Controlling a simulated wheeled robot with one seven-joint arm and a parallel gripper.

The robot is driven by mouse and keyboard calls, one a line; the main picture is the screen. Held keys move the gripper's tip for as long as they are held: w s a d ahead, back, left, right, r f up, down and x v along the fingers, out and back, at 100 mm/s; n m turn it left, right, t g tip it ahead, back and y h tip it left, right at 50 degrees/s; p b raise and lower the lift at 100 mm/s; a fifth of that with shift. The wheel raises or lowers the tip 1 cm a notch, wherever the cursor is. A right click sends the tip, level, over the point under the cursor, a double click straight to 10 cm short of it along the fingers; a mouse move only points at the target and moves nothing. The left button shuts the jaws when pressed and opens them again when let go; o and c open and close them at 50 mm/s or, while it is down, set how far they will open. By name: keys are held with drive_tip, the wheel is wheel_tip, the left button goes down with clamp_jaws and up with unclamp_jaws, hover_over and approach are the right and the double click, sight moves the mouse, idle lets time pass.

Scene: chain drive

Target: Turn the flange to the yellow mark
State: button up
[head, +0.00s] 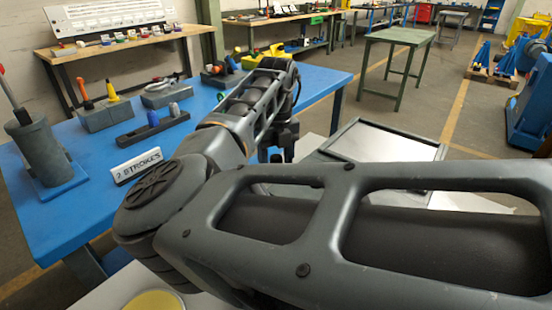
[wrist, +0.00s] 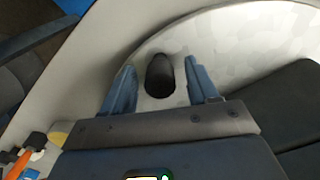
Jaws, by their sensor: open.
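In the wrist view my gripper (wrist: 160,82) is open, with one blue finger on each side of a dark rounded thing (wrist: 160,76). Clear gaps show between it and both fingers. I cannot tell whether it is a peg or a hole, or how deep the fingers reach. Behind it lies a large pale grey surface with a curved edge (wrist: 240,40), which may be the flange; I cannot tell for sure. No yellow mark can be made out on it. In the head view my arm covers the work area, and the flange cannot be made out.
A blue table (head: 90,190) holds a grey cylinder with a lever (head: 40,150), a "2 STROKES" sign (head: 137,166), a dark tray (head: 153,130) and a grey block with orange and yellow tools (head: 105,115). A green table (head: 400,37) stands behind, with open floor around it.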

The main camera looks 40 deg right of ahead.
clamp_jaws()
idle(0.5)
